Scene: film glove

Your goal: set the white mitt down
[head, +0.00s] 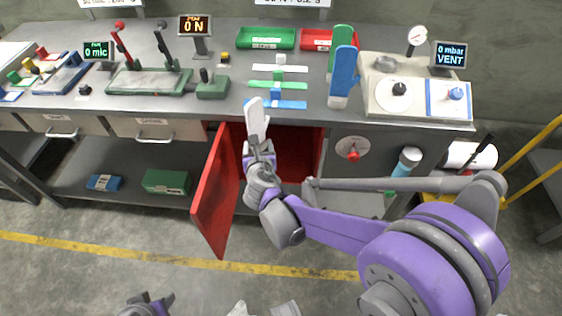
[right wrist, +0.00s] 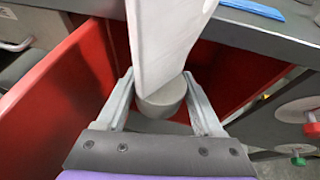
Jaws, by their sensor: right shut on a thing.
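The white mitt (head: 256,118) is a flat upright paddle with a small side lobe. My right gripper (head: 259,155) is shut on its grey round base, in front of the bench edge and above the open red cabinet. In the right wrist view the mitt (right wrist: 165,40) rises between the two fingers (right wrist: 160,105), its top cut off. A green mitt (head: 341,38) and a blue mitt (head: 343,72) stand together on the bench to the right. My left gripper (head: 151,302) is low at the bottom edge, its fingers apart and empty, far from the mitt.
White (head: 280,68), green (head: 278,85) and blue (head: 276,104) bars lie on the bench (head: 225,105) just behind the mitt. The red cabinet door (head: 217,195) hangs open left of my right arm. A vent gauge unit (head: 400,97) stands at right. Green (head: 266,38) and red (head: 316,40) trays sit behind.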

